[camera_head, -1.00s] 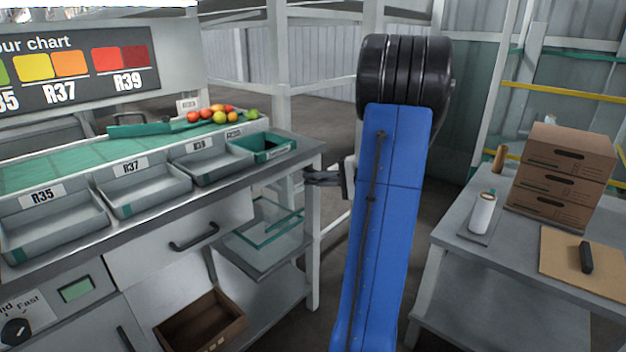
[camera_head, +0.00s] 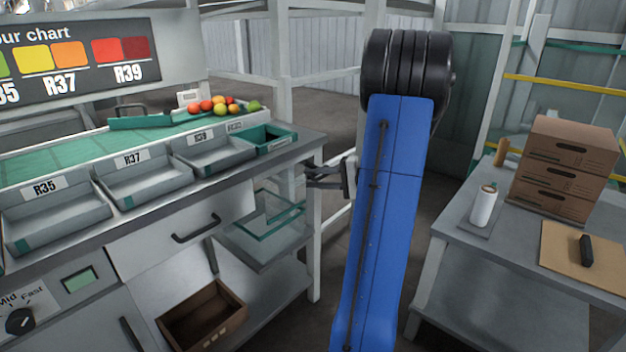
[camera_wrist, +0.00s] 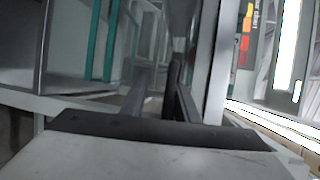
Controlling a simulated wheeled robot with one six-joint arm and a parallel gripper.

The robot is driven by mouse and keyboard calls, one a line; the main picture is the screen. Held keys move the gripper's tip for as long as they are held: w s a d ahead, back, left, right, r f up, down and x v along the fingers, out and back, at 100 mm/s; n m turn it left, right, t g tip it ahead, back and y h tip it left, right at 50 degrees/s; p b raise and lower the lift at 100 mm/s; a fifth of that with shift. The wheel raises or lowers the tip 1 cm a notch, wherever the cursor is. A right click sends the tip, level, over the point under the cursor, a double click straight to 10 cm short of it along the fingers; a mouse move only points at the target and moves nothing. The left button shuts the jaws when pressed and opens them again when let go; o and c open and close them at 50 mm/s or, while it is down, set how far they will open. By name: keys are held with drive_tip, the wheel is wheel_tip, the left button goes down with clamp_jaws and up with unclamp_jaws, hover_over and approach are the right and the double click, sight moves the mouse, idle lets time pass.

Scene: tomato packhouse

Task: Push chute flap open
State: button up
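A clear panel assembly with green edges (camera_head: 268,236) sits under the right end of the sorting bench. It may hold the chute flap, but I cannot tell a separate flap for certain. My gripper (camera_head: 312,176) is just right of the bench's right end, above and to the right of the green edges, with its fingers pointing left. It appears apart from the panels. In the wrist view, dark fingers (camera_wrist: 165,95) reach forward, and green vertical strips (camera_wrist: 101,40) stand to their left. I see nothing held. The finger gap is unclear.
The bench post (camera_head: 313,230) stands close to my gripper. Grey trays (camera_head: 60,232) line the bench front, with tomatoes (camera_head: 220,105) behind. A brown crate (camera_head: 203,315) is on the lower shelf. A table (camera_head: 465,225) with cardboard boxes (camera_head: 565,165) is at right.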

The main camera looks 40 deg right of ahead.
drive_tip(key=v, duration=1.7)
drive_tip(key=shift+a+r, duration=0.1)
drive_tip(key=shift+w, duration=0.1)
drive_tip(key=c, duration=0.6)
drive_tip(key=shift+w+a+r+n+g, duration=0.2)
drive_tip(key=shift+r+n+g, duration=0.1)
drive_tip(key=shift+n, duration=0.1)
clamp_jaws()
drive_tip(key=w+a+r+n+g+h, duration=0.1)
drive_tip(key=w+r+n+g+h, duration=0.2)
drive_tip(key=r+n, duration=0.4)
drive_tip(key=w+a+r+n+g+h, duration=0.1)
drive_tip(key=a+r+n+g+h, duration=0.2)
drive_tip(key=r+n, duration=0.35)
drive_tip(key=w+f+h, duration=0.1)
drive_tip(key=w+f, duration=0.4)
drive_tip(key=f, duration=0.6)
drive_tip(key=shift+w+d+f, duration=0.2)
drive_tip(key=shift+w+d, duration=0.1)
drive_tip(key=shift+d, duration=0.05)
